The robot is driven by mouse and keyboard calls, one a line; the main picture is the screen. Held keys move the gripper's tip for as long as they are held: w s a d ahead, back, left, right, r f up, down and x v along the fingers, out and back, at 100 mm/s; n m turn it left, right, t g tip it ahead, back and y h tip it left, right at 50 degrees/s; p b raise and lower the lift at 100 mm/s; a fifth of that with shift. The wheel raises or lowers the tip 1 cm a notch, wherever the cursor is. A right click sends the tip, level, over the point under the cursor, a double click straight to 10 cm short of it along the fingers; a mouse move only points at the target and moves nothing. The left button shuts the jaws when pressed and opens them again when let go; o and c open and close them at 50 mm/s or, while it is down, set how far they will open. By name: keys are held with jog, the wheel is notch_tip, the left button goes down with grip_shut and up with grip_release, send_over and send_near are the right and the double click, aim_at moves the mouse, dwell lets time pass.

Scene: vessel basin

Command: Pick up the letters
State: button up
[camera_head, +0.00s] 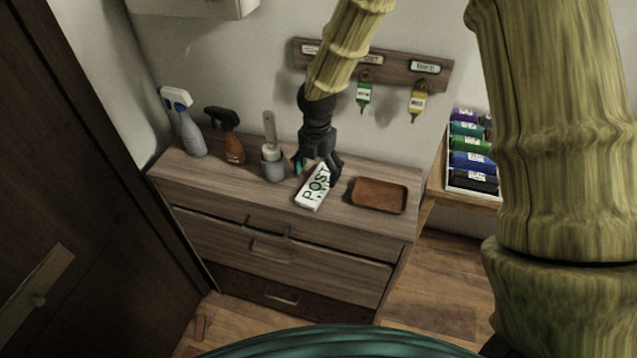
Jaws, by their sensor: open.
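The letters (313,190) show as a white stack or block marked "POST" in dark green. It lies at a slant on top of the wooden dresser (228,188), near the middle. My gripper (318,165) is open and points down at the far end of the letters. One finger is to the left of them and the other is over or beside their upper right end. I cannot tell whether the fingers touch the letters. The far end is partly hidden by my gripper.
A brown tray (379,195) lies right of the letters. A grey holder with a handled tool (272,162), an orange spray bottle (232,146) and a grey-white spray bottle (189,134) stand left. A key rack (397,70) hangs behind. A box of coloured packs (472,160) is at right.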

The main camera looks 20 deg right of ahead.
aim_at(318, 183)
jog(key=shift+d+f+p, duration=0.15)
jog(key=shift+f+p, duration=0.7)
jog(key=shift+f, duration=1.2)
jog(key=shift+c, duration=0.2)
jog(key=c, duration=1.1)
jog(key=shift+r, duration=0.15)
